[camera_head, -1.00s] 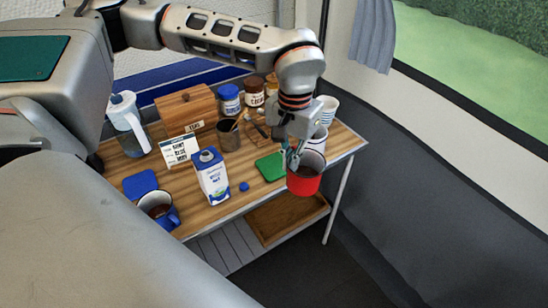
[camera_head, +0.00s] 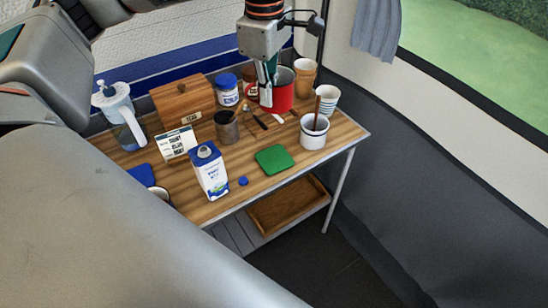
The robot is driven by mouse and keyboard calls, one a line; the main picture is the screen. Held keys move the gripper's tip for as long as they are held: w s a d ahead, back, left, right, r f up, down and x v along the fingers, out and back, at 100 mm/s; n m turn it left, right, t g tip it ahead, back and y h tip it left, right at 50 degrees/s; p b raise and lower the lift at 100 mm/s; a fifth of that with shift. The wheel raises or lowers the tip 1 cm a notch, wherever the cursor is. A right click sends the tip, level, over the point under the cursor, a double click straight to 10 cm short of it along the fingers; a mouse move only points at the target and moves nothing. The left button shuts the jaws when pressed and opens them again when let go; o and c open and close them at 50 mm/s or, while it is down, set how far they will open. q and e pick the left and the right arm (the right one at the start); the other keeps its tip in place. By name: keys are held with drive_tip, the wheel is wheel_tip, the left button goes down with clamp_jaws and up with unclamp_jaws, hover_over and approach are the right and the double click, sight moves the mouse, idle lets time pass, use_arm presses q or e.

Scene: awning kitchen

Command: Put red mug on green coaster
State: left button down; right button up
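The red mug (camera_head: 283,96) is near the back right part of the table, dark inside. My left gripper (camera_head: 267,84) points down at its left rim and appears shut on it. The mug seems to be raised, though its base is hard to judge against the items behind. The green coaster (camera_head: 274,159) lies flat and bare near the table's front right, in front of the mug and apart from it. My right gripper is not in view.
A white mug with a brown stick (camera_head: 313,134) stands right of the coaster, with a striped cup (camera_head: 328,97) and tan cups (camera_head: 305,74) behind. A milk carton (camera_head: 210,172) and blue cap (camera_head: 243,181) are left. Small utensils (camera_head: 262,119) lie behind the coaster.

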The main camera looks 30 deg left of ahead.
use_arm(q)
drive_tip(key=shift+f, duration=0.25)
wheel_tip(320, 180, down, 15)
drive_tip(key=shift+f+b, duration=0.2)
drive_tip(key=shift+b, duration=0.75)
wheel_tip(320, 180, down, 4)
drive_tip(key=shift+a+r, duration=0.1)
drive_tip(key=c, duration=2.7)
unclamp_jaws()
drive_tip(key=shift+f, duration=0.25)
drive_tip(key=shift+c, duration=0.2)
drive_tip(key=o, duration=0.5)
drive_tip(key=shift+c, duration=0.2)
